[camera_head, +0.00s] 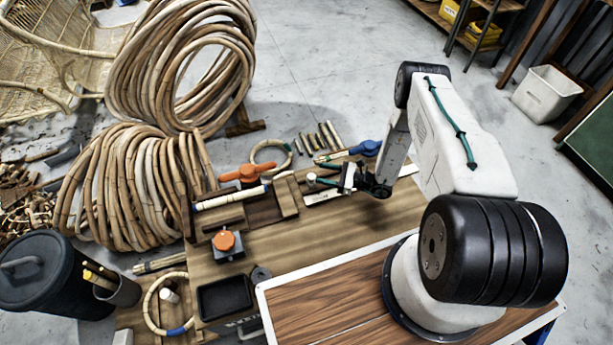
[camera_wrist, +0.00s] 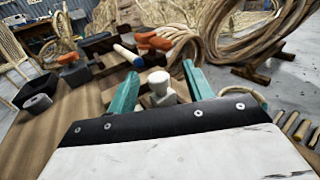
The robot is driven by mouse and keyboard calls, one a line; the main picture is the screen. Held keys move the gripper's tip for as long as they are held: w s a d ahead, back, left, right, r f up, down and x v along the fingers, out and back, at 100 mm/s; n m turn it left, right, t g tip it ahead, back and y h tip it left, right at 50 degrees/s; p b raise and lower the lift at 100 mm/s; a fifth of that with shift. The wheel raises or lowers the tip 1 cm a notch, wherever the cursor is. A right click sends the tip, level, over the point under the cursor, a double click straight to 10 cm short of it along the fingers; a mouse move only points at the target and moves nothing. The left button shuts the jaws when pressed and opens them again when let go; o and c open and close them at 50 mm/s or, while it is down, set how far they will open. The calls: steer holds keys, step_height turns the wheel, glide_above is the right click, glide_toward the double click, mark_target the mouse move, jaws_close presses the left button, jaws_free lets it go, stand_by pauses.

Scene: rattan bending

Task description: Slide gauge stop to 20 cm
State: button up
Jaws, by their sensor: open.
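The gauge stop is a pale block with a round knob (camera_wrist: 161,88). In the wrist view it stands between the two teal fingers of my gripper (camera_wrist: 157,78), with a gap seeming to show on each side. My gripper is open. In the head view my gripper (camera_head: 338,178) is at the far right part of the wooden bench, and the small pale knob of the stop (camera_head: 311,178) shows just left of it. A white gauge strip (camera_head: 321,197) lies beside them, partly covered by my gripper. Its marks are too small to read.
An orange-handled clamp (camera_head: 240,174) and a pale rod (camera_head: 230,198) are left of the gauge. A blue-handled clamp (camera_head: 366,148) is close behind my gripper. A dark box with an orange knob (camera_head: 226,242) and a black tray (camera_head: 224,297) stand nearer. The bench middle (camera_head: 310,237) is clear.

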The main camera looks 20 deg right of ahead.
mark_target(307, 180)
steer(key=f, duration=0.1)
steer(key=s+f+m, duration=0.1)
steer(key=shift+s+f+t, duration=0.1)
steer(key=shift+f+t, duration=0.25)
steer(key=shift+t, duration=0.05)
steer(key=shift+a+f, duration=0.15)
steer(key=shift+a, duration=0.1)
steer(key=x, duration=0.7)
steer(key=shift+c, duration=0.3)
